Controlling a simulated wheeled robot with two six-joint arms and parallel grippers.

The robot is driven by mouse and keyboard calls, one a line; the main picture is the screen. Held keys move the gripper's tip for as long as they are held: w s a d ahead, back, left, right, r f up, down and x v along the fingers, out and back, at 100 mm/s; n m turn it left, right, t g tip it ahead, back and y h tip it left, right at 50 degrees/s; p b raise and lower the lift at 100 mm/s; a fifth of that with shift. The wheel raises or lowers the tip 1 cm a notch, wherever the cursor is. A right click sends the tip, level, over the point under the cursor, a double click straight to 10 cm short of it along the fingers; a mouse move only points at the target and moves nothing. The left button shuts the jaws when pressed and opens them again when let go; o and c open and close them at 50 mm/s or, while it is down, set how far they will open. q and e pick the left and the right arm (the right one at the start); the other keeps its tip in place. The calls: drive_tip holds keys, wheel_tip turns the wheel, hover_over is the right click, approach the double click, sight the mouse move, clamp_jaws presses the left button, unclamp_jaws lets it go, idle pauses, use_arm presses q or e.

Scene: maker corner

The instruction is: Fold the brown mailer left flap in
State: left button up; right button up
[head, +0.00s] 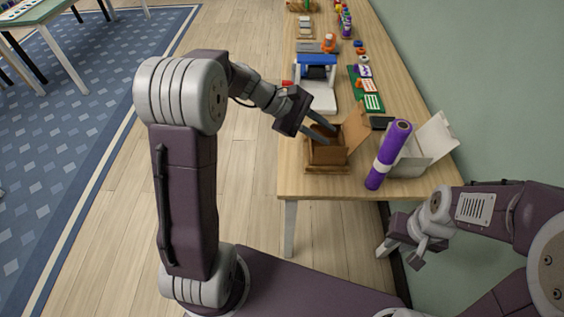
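The brown mailer (327,154) is an open box near the front end of the table. Its right flap (357,126) stands up and leans outward. The left flap is hard to make out behind my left gripper's fingers. My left gripper (331,136) reaches in from the left with its two fingers apart, over the mailer's left side and opening. Nothing shows between the fingers, and I cannot tell whether they touch the cardboard. My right gripper (420,252) hangs low at the right, off the table's front end and away from the mailer; its finger opening is unclear.
A purple roll (398,137) with a white band stands tilted right of the mailer, before an open white box (412,163). A blue-and-white device (317,84) sits behind the mailer. Small items line the far table (295,183).

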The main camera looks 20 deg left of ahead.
use_arm(q)
drive_tip(key=s+a+m+g+y+p, duration=0.1)
drive_tip(key=s+a+m+y+p, duration=0.2)
drive_tip(key=s, duration=0.4)
drive_tip(key=s+a+f+m+g+y+p, duration=0.1)
drive_tip(key=s+m+y+p, duration=0.3)
drive_tip(key=s, duration=0.4)
drive_tip(key=shift+s+a+f+m+g, duration=0.3)
drive_tip(key=shift+a+m, duration=0.1)
drive_tip(key=shift+a, duration=0.5)
